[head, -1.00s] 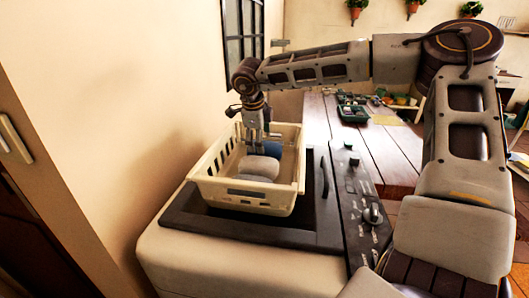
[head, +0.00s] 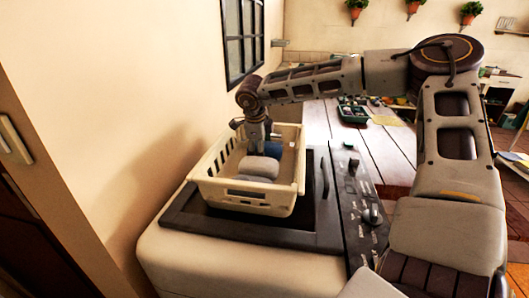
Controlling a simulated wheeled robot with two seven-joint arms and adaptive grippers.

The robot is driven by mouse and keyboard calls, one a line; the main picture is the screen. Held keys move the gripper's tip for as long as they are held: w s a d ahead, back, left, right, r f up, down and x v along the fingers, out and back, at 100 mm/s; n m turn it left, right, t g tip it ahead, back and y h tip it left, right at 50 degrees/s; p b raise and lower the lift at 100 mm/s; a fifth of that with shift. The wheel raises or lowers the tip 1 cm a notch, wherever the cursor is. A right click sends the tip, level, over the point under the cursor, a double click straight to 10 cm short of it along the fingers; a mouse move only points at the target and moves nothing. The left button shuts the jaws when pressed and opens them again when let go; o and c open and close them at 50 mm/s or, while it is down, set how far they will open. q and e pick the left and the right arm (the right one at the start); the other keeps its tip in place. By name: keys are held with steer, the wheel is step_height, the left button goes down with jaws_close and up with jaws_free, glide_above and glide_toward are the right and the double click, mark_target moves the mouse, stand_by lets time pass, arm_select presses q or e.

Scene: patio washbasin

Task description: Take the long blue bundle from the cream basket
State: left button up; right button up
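The cream basket (head: 246,198) sits on top of the white machine. Inside it, a blue bundle (head: 274,149) shows at the far side, partly hidden by my gripper and a pale grey bundle in front, so its full length cannot be seen. My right gripper (head: 263,150) points down into the basket at the blue bundle, behind the pale grey bundle. Its fingertips are too small and partly hidden to tell whether they are open or holding the blue bundle. My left gripper is not in view.
Pale grey bundles (head: 258,167) lie in the near part of the basket. The machine's dark lid (head: 318,222) and knob panel (head: 364,212) lie right of it. The wall (head: 150,110) is close on the left. A wooden table (head: 375,152) with a green tray (head: 352,113) stands behind.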

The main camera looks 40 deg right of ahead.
steer(key=shift+w+d+f, duration=0.1)
steer(key=shift+f, duration=0.2)
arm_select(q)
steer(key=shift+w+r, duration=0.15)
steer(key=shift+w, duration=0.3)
arm_select(e)
steer(key=c, duration=0.8)
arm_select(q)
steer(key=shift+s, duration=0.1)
